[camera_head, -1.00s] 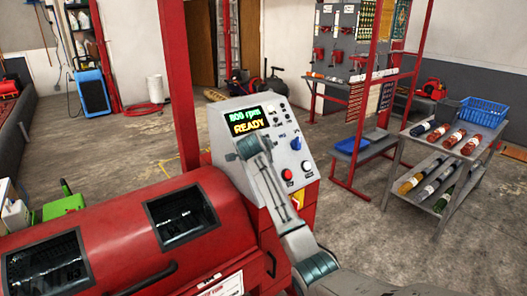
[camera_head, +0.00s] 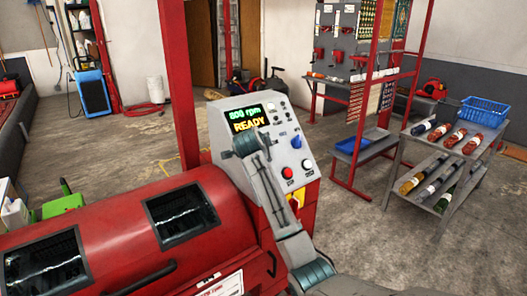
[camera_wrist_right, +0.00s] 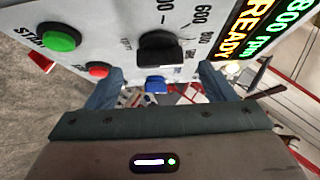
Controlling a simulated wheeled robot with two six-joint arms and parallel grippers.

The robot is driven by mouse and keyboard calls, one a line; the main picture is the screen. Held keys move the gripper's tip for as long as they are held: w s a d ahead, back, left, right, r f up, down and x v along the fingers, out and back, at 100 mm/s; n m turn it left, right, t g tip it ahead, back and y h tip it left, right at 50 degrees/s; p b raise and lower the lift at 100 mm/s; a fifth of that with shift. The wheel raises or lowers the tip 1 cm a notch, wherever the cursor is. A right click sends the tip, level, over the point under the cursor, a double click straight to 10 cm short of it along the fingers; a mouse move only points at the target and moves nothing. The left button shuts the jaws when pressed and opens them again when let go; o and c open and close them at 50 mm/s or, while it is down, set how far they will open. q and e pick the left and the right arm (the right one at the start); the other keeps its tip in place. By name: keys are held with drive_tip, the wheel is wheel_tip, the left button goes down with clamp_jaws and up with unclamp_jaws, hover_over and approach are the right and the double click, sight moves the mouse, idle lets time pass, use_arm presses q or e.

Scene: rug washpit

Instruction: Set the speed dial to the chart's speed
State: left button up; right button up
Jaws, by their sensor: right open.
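My right gripper (camera_wrist_right: 160,78) is open. Its fingers lie to either side of the dial's lower end, with gaps, apparently not touching. No speed chart is readable. My left gripper is not in view.
A blue knob (camera_head: 297,142) and a red button (camera_head: 287,173) are close to my right arm on the panel. A green START button (camera_wrist_right: 61,38) is left of the dial in the wrist view. A cart (camera_head: 440,170) with rolls stands at right.

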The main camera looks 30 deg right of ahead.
drive_tip(key=b+v, duration=0.1)
drive_tip(key=v, duration=0.5)
drive_tip(key=shift+s+a+r, duration=0.2)
drive_tip(key=shift+s+a, duration=0.05)
